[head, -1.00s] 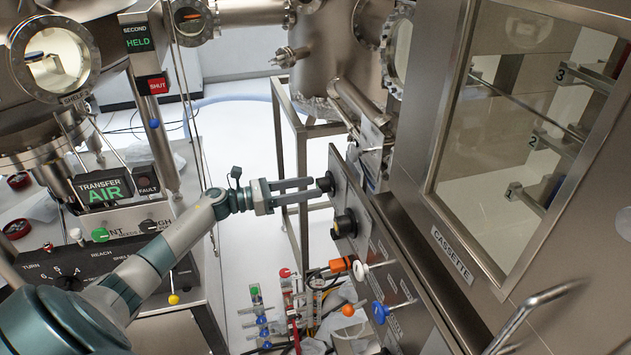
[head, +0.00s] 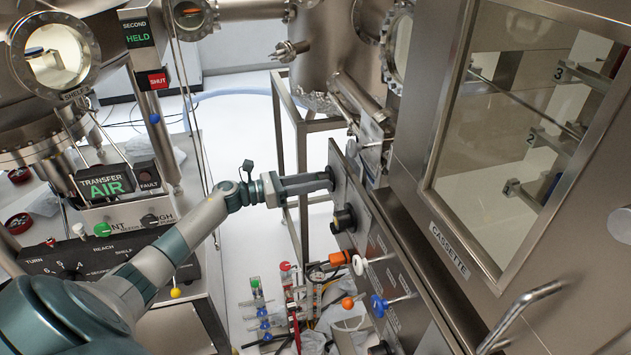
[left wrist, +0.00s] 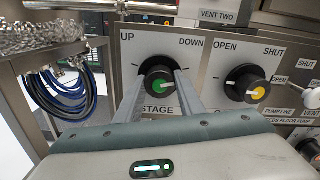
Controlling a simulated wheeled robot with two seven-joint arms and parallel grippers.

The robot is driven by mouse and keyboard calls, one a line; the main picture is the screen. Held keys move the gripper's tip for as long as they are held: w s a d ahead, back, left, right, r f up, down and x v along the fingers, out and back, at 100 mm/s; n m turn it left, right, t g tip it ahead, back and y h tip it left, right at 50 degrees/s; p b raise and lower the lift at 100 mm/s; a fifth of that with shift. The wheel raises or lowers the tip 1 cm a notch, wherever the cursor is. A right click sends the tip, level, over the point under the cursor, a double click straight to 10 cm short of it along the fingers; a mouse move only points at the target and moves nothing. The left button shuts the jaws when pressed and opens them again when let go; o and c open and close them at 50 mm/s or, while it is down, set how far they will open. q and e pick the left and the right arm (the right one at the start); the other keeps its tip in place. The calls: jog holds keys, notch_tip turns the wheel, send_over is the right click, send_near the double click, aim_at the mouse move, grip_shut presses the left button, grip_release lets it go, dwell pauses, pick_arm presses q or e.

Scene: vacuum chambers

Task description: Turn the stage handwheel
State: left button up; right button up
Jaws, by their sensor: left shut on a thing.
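The stage handwheel (left wrist: 160,82) is a round black knob with a green centre cap on a light panel plate in the left wrist view. UP is printed at its upper left, DOWN at its upper right and STAGE below it. A white mark on the cap points right. My left gripper (left wrist: 160,88) has a finger on each side of the knob and is shut on it. In the head view my left gripper (head: 328,180) reaches the panel's upper end, and its fingers mostly hide the handwheel. My right gripper is in neither view.
A second black knob with a yellow cap (left wrist: 250,84), marked OPEN and SHUT, sits close to the right. Orange (head: 340,258) and blue (head: 379,306) handles stick out lower on the panel. A metal frame (head: 301,150) stands behind my gripper.

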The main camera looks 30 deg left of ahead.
pick_arm(q)
jog(key=shift+n, duration=0.5)
jog(key=shift+f+n+p, duration=0.15)
jog(key=shift+n+p, duration=0.95)
jog(key=shift+n, duration=13.3)
jog(key=o, duration=1)
jog(key=shift+o, duration=0.2)
